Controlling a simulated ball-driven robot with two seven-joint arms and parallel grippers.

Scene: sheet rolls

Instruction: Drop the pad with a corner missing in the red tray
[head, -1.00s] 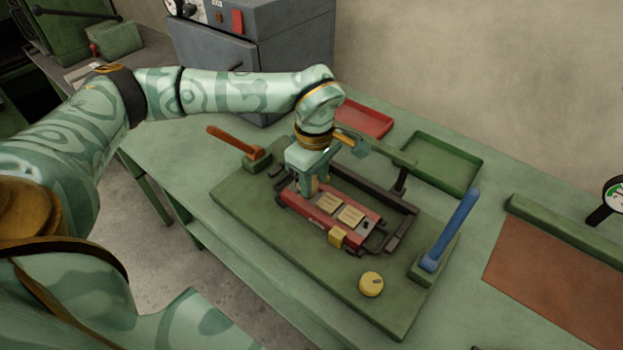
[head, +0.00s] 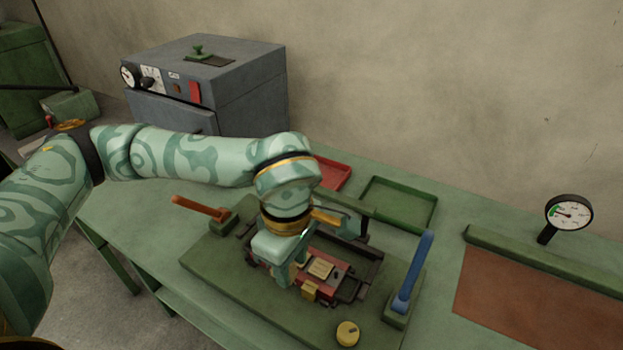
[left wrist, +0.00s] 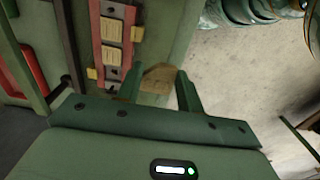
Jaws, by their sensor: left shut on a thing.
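My left gripper (left wrist: 159,88) is shut on a tan pad (left wrist: 158,79), seen between its fingers in the left wrist view. One edge of this pad looks slanted, as if a corner were cut off, but the fingers hide part of it. In the head view the gripper (head: 284,268) is over the near left end of a red carrier (head: 337,283). Two other tan pads sit on the carrier; one (head: 320,268) shows in the head view, and both show in the left wrist view (left wrist: 112,30). The red tray (head: 336,170) is behind my wrist, partly hidden.
A green tray (head: 400,203) is right of the red tray. An orange lever (head: 200,207) and an upright blue lever (head: 413,270) flank the fixture on its green base (head: 225,285). A yellow knob (head: 347,333) is in front. A grey oven-like box (head: 240,95) stands behind.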

